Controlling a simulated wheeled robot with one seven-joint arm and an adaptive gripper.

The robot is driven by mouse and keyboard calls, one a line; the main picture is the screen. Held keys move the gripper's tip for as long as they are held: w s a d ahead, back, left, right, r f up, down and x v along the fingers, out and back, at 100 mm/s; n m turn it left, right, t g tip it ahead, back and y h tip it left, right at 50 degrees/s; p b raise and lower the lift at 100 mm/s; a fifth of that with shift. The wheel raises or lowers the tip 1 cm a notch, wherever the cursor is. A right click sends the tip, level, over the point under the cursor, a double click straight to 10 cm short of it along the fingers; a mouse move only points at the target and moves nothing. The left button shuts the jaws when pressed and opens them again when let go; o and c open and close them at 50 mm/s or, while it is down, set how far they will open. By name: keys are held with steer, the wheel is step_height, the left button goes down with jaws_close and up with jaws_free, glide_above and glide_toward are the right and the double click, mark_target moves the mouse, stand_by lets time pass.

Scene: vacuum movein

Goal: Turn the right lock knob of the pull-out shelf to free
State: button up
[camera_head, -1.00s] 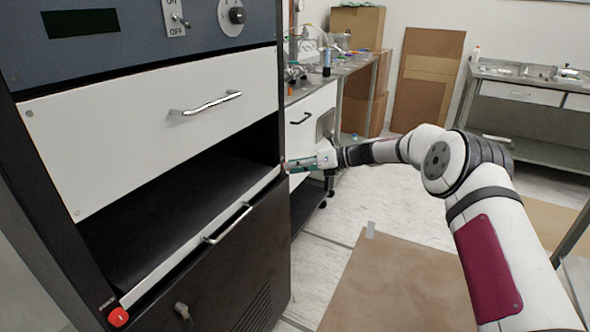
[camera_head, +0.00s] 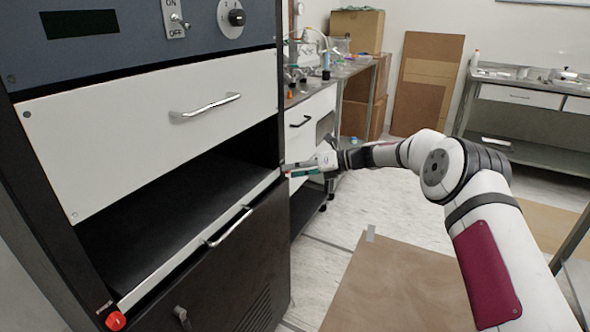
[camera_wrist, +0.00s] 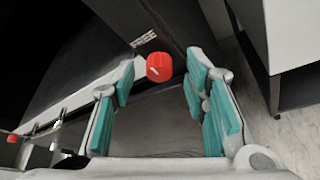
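The right lock knob (camera_wrist: 159,67) is red with a short white mark and shows in the wrist view, on a dark post beside the white word FREE. My gripper (camera_wrist: 159,62) is open, with teal-padded fingers on both sides of the knob in the picture. Gaps show between the knob and the pads; I cannot tell how deep it sits between the tips. In the head view my gripper (camera_head: 290,168) is at the right end of the pull-out shelf (camera_head: 180,257), and the knob there is not clearly visible. The red left knob (camera_head: 116,320) is at the shelf's other end.
The shelf's front handle (camera_head: 228,226) and a white drawer (camera_head: 150,130) above it are on the dark cabinet. A white-drawered bench (camera_head: 312,108) stands just behind my gripper. The floor to the right is open, with a brown board (camera_head: 400,290) lying on it.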

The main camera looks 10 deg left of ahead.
steer(key=v, duration=1.2)
